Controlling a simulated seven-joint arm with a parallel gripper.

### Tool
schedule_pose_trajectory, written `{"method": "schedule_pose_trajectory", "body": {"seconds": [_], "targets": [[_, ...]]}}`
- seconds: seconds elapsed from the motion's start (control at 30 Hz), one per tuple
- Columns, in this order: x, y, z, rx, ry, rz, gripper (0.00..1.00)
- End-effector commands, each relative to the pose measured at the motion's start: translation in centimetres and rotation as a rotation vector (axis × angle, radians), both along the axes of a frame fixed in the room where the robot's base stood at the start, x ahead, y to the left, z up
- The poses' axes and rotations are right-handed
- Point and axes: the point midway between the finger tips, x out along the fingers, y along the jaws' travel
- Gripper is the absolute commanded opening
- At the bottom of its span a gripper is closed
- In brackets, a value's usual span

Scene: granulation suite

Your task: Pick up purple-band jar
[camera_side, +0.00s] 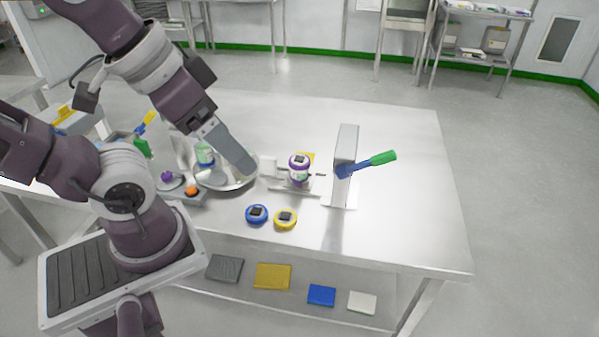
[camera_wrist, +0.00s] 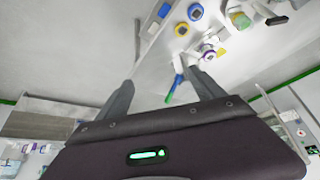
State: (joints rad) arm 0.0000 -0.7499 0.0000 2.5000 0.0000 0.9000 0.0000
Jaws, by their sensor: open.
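The purple-band jar (camera_side: 299,172) is a clear jar with a purple ring at its top and a dark square on its lid. It stands upright on a pale stand on the metal table in the side view. In the wrist view the jar (camera_wrist: 207,50) is small and beyond the right finger's tip. My gripper (camera_side: 246,168) is to the left of the jar in the side view, above the rim of a metal bowl (camera_side: 238,184). In the wrist view my gripper (camera_wrist: 160,76) has its fingers wide apart with nothing between them.
A grey upright device (camera_side: 346,150) with a blue-and-green handle (camera_side: 372,162) stands just right of the jar. A blue round piece (camera_side: 257,214) and a yellow one (camera_side: 286,219) lie in front. A green-labelled container (camera_side: 205,153) is by the bowl. The table's right side is clear.

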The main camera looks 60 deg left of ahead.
Motion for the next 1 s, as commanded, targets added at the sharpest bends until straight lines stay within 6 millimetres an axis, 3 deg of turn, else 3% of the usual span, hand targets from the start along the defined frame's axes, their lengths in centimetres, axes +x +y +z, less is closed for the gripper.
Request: {"method": "schedule_pose_trajectory", "body": {"seconds": [0.17, 0.37, 0.57, 0.7, 1.0], "targets": [[0.2, 0.1, -0.1, 0.009, 0.016, -0.008, 0.78], [3.1, 2.3, -3.0, 0.194, 0.311, -0.155, 0.78], [8.1, 5.5, -9.0, 0.564, 0.699, -0.405, 0.78], [11.8, 7.3, -14.3, 0.897, 0.936, -0.604, 0.78], [18.7, 8.9, -25.5, 1.683, 1.235, -1.026, 0.78]]}}
